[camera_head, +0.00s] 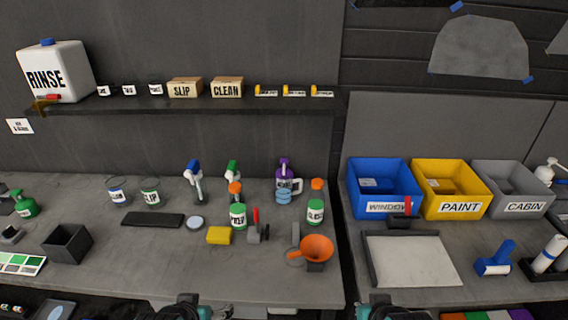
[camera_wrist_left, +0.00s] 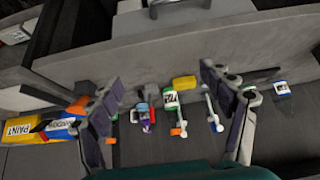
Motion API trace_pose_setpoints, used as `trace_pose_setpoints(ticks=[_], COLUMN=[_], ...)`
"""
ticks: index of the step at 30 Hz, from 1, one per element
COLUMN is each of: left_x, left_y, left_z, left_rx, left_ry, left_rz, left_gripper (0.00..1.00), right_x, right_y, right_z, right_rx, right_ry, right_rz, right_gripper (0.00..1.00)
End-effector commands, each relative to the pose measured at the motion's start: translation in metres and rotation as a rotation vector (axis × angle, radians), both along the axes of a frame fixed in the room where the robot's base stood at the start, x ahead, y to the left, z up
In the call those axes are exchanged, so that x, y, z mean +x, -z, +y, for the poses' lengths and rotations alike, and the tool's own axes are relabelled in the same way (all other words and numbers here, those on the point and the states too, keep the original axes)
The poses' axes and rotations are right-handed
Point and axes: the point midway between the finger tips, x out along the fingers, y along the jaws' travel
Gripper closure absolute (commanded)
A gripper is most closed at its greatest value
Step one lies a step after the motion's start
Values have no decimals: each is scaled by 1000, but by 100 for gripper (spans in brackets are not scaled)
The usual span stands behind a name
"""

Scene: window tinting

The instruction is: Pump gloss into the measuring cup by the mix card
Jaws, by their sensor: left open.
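A card with colour swatches (camera_head: 22,263), which looks like the mix card, lies at the left edge of the bench in the head view. A small dark object (camera_head: 11,236) sits just behind it; I cannot tell whether it is the measuring cup. A green bottle (camera_head: 24,207) stands farther back, its label too small to read. Two clear labelled containers (camera_head: 117,190) (camera_head: 150,192) stand to its right. I cannot identify which bottle is gloss. My left gripper (camera_wrist_left: 160,92) is open and empty in the left wrist view. My right gripper (camera_head: 381,312) barely shows at the bottom edge.
Spray bottles (camera_head: 194,182), orange-topped containers (camera_head: 238,216), a yellow sponge (camera_head: 219,236) and an orange funnel (camera_head: 317,248) crowd the bench's middle and right. A black open box (camera_head: 67,243) stands right of the card. The bench's front strip (camera_head: 150,270) is clear. Bins (camera_head: 385,185) stand right.

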Motion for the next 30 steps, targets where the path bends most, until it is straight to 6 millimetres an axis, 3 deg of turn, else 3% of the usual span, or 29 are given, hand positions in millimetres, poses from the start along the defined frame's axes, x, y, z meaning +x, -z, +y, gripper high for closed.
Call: trace_pose_setpoints(ticks=[10, 19, 30], left_x=[0, 0, 0], left_y=[0, 0, 0], left_z=[0, 0, 0], left_rx=[0, 0, 0], left_ry=[0, 0, 0], left_rz=[0, 0, 0], left_gripper=[23, 100, 100], right_x=[0, 0, 0], right_y=[0, 0, 0], right_z=[0, 0, 0], right_rx=[0, 0, 0], right_ry=[0, 0, 0], right_rz=[0, 0, 0], right_gripper=[100, 100, 100])
